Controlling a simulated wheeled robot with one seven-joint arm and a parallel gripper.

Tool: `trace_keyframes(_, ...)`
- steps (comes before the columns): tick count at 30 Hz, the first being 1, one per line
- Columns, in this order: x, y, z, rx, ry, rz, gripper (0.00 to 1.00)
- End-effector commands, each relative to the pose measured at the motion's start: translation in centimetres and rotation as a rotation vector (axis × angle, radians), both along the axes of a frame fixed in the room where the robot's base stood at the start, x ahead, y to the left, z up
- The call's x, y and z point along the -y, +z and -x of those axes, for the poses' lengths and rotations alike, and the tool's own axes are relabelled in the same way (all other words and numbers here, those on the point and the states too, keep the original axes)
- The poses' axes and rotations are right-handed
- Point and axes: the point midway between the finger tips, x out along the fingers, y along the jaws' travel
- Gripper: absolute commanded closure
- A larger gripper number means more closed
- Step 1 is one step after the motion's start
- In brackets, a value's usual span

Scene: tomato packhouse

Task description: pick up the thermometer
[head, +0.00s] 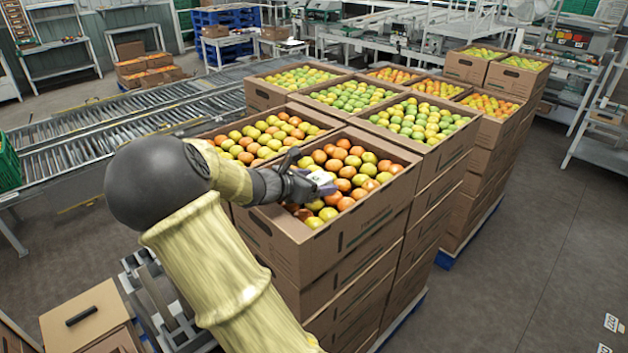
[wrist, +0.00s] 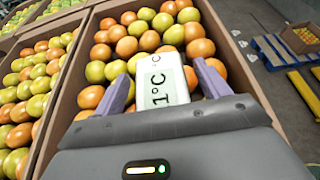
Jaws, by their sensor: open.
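The fingers are spread, with a narrow gap visible beside the thermometer. In the head view the thermometer (head: 319,179) shows as a small pale block at the end of my gripper (head: 314,184), over the nearest box (head: 330,240). Its lower end is hidden by my gripper in the wrist view.
The nearest box holds red, orange and yellow-green tomatoes (head: 352,162). More filled boxes (head: 428,121) stand on stacks behind and beside it. A roller conveyor (head: 110,125) runs at the left. Bare floor (head: 520,260) lies to the right.

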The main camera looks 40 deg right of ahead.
Motion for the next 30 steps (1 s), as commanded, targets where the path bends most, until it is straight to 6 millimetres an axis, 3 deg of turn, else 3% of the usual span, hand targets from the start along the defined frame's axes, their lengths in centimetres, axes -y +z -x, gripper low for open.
trace_keyframes(16,0.16,-0.11,-0.06,0.001,0.002,0.000,0.25)
trace_keyframes(24,0.16,-0.11,-0.06,0.001,0.002,0.000,0.76)
trace_keyframes(30,0.16,-0.08,-0.07,0.001,0.002,0.000,0.80)
